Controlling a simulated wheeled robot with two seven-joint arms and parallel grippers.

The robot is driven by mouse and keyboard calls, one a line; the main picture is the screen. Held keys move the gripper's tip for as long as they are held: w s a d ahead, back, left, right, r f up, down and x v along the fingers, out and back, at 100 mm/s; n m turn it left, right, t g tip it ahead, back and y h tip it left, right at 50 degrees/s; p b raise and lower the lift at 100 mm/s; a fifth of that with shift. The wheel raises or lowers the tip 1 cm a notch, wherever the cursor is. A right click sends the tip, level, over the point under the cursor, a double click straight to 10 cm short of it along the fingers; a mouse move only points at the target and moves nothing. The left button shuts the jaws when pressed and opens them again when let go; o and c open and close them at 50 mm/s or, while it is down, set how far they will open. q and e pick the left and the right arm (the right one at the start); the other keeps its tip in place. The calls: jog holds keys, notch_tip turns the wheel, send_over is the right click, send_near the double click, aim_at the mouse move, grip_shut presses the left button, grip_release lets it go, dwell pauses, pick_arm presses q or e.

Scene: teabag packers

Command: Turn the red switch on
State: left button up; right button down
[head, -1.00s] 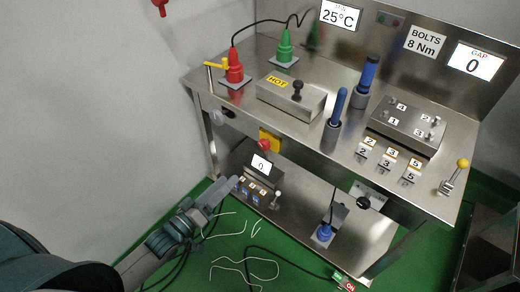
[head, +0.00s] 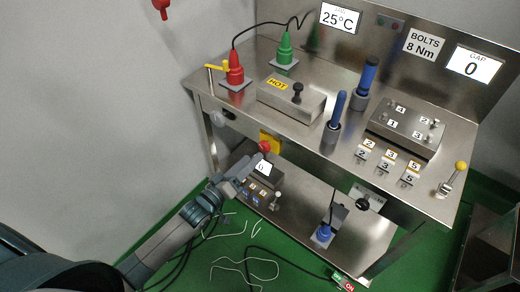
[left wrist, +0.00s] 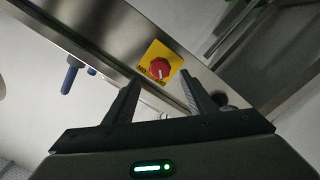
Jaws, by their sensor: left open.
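The red switch (left wrist: 159,68) is a round red knob with a pale pointer mark on a yellow plate (left wrist: 172,56) on the bench's steel front edge. In the head view the red knob (head: 265,146) shows beside its yellow plate, below the tabletop. My left gripper (head: 250,160) is open and empty, just below and left of the knob. In the left wrist view the two fingers of the left gripper (left wrist: 163,85) point at the knob, which lies beyond and between their tips, seemingly apart from them. My right gripper is not seen.
A dark knob (head: 229,114) sits left of the switch on the bench front. Cables lie on the green floor (head: 215,260).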

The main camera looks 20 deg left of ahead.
aim_at(262, 148)
pick_arm(q)
jog(key=shift+x, duration=3.1)
jog(key=shift+c, duration=0.3)
jog(key=c, duration=1)
